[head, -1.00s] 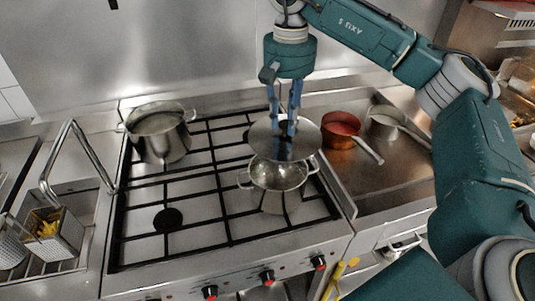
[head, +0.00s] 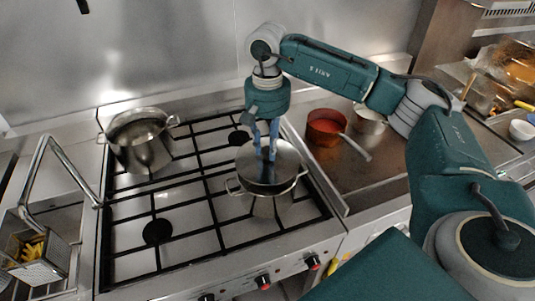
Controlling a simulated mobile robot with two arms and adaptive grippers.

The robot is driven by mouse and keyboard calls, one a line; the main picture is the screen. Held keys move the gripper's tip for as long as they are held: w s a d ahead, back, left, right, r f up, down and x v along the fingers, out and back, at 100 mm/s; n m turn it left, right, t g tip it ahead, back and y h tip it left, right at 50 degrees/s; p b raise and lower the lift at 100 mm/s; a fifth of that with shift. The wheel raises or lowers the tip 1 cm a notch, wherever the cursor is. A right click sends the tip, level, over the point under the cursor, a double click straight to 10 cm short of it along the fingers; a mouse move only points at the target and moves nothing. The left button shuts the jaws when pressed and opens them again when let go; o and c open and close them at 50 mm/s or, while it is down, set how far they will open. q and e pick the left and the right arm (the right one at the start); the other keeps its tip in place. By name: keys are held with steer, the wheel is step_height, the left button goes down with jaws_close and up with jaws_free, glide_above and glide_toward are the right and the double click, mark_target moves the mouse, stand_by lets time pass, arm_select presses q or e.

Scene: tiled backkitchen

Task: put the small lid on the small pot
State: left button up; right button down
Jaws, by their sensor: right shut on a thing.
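The small pot (head: 271,206) is a steel pot with two side handles on the front right part of the stove. The small lid (head: 287,160) is a round steel disc. My left gripper is not in view.
A larger open steel pot (head: 145,153) stands at the back left of the stove. A red saucepan (head: 325,133) and a steel saucepan (head: 368,127) stand on the right counter. A fryer basket (head: 38,262) is at the lower left. The stove's front left is clear.

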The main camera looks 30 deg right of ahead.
mark_target(267, 157)
steer(key=shift+f, duration=0.3)
step_height(267, 157, down, 4)
steer(key=shift+r+p, duration=0.25)
steer(key=shift+p, duration=0.55)
steer(key=shift+w+f, duration=0.1)
steer(key=shift+f, duration=0.15)
steer(key=shift+f+b, duration=0.2)
steer(key=shift+b, duration=0.1)
steer(key=c, duration=1.4)
jaws_free()
steer(key=shift+c, duration=0.2)
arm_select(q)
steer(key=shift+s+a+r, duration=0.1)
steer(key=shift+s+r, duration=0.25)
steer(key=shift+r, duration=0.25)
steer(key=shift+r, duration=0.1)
arm_select(e)
steer(key=shift+r, duration=0.2)
